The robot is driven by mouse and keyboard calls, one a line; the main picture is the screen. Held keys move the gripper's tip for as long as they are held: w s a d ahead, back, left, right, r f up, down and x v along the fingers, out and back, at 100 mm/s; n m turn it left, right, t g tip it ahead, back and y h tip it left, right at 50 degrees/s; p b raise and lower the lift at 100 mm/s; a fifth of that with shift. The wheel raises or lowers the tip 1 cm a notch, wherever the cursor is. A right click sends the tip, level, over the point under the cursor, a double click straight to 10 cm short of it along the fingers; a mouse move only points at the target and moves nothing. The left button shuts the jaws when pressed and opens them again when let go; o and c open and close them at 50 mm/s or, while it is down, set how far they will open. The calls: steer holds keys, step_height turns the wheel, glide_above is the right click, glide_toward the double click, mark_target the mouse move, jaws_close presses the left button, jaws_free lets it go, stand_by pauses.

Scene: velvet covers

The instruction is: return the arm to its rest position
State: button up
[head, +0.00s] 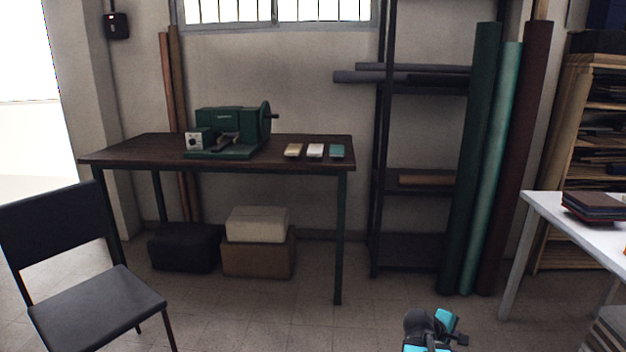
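Part of my arm shows at the bottom edge, right of centre, in dark grey and cyan. My gripper (452,328) seems to be the small dark end there, low over the tiled floor. Its fingers are too small and too much cut off by the frame to tell whether it is open or shut. No object is seen in it. Nothing touches the visible part of the arm.
A dark table (120,150) bears a green machine (232,132) and several small blocks. A black chair (95,305) stands at left. Fabric rolls (470,160) lean on a shelf rack (381,200). A white table (570,220) stands at right. The middle floor is clear.

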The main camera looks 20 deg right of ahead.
steer(key=s+a+f+g+y+p, duration=0.1)
steer(key=a+f+p, duration=0.2)
steer(key=a, duration=0.5)
steer(key=s+a+f+n+y+p, duration=0.1)
steer(key=a+f+y+p, duration=0.1)
steer(key=a+f+p, duration=0.35)
steer(key=s+a+f+g+y+p, duration=0.1)
steer(key=a+f+p, duration=0.1)
steer(key=a, duration=0.7)
steer(key=s+a+f+m+g+y+p, duration=0.2)
steer(key=s+a+m+p, duration=0.1)
steer(key=s+a, duration=0.7)
steer(key=s+a+f+m+g+y+p, duration=0.2)
steer(key=s+a+f+m+y+p, duration=0.1)
steer(key=s+a, duration=0.6)
steer(key=shift+s+a+f+g, duration=0.3)
steer(key=shift+s+a+g, duration=0.1)
steer(key=shift+a, duration=0.1)
steer(key=shift+w+d, duration=0.1)
steer(key=shift+d, duration=0.05)
